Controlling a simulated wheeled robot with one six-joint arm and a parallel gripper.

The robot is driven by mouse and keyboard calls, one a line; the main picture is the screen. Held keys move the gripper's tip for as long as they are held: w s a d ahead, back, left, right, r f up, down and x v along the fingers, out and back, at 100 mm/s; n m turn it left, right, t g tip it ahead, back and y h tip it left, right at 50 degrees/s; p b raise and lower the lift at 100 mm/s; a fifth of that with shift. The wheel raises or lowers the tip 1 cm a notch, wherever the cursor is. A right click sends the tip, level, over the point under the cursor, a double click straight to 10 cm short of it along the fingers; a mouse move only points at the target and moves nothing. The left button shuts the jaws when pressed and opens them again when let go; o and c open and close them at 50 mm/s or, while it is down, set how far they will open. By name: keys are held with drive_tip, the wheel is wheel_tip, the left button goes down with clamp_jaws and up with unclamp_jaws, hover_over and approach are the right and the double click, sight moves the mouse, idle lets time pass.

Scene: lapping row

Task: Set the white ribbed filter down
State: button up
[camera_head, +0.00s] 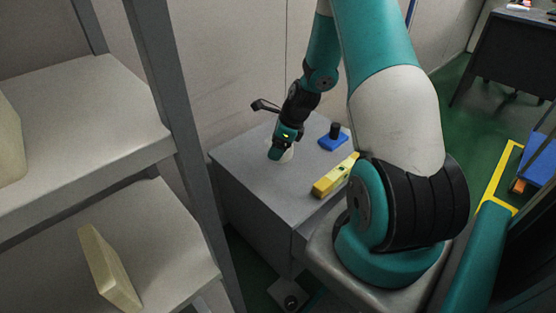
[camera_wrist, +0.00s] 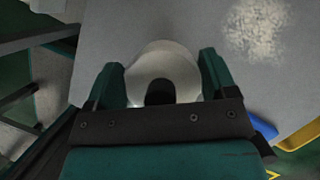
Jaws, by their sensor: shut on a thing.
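The white ribbed filter (camera_wrist: 162,65) is a pale round piece with a dark opening, between the two fingers of my gripper (camera_wrist: 162,82) in the wrist view. My gripper is shut on it. In the head view my gripper (camera_head: 280,150) points down at the left part of the grey cabinet top (camera_head: 240,158). The filter (camera_head: 288,155) shows there only as a pale edge behind the fingers, at or very close to the surface. I cannot tell whether it touches. Its ribs are too small to make out.
A yellow spirit level (camera_head: 335,176) and a blue block with a black knob (camera_head: 333,139) lie to the right on the cabinet top. A pale speckled patch (camera_wrist: 257,28) marks the surface. Shelves (camera_head: 95,110) with cream blocks stand at the left.

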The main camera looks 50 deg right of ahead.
wheel_tip(320, 180, down, 5)
drive_tip(key=shift+r+b, duration=0.15)
drive_tip(key=shift+b, duration=0.55)
drive_tip(key=shift+r, duration=0.1)
drive_tip(key=o, duration=0.8)
drive_tip(key=shift+o, duration=0.2)
drive_tip(key=p+v, duration=0.4)
drive_tip(key=v, duration=0.8)
drive_tip(key=shift+w, duration=0.1)
